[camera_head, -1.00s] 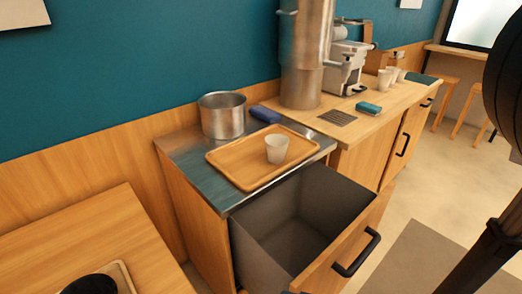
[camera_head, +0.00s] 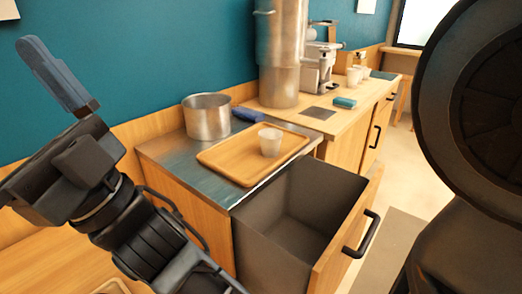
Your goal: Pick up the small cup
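A small translucent whitish cup (camera_head: 270,142) stands upright on a wooden tray (camera_head: 228,158), on the metal-topped counter. My gripper (camera_head: 48,72) is at the left of the view, in the air and well apart from the cup, with its blue-grey finger pointing up and left. Only one finger shows clearly, so I cannot tell whether it is open or shut. No object shows in it. More small cups (camera_head: 354,76) stand on the far wooden counter.
A metal pot (camera_head: 207,117) and a blue item (camera_head: 249,114) sit behind the tray. A deep drawer (camera_head: 285,238) is pulled out in front of it. A tall metal cylinder (camera_head: 280,55) and a teal box (camera_head: 345,102) are farther back.

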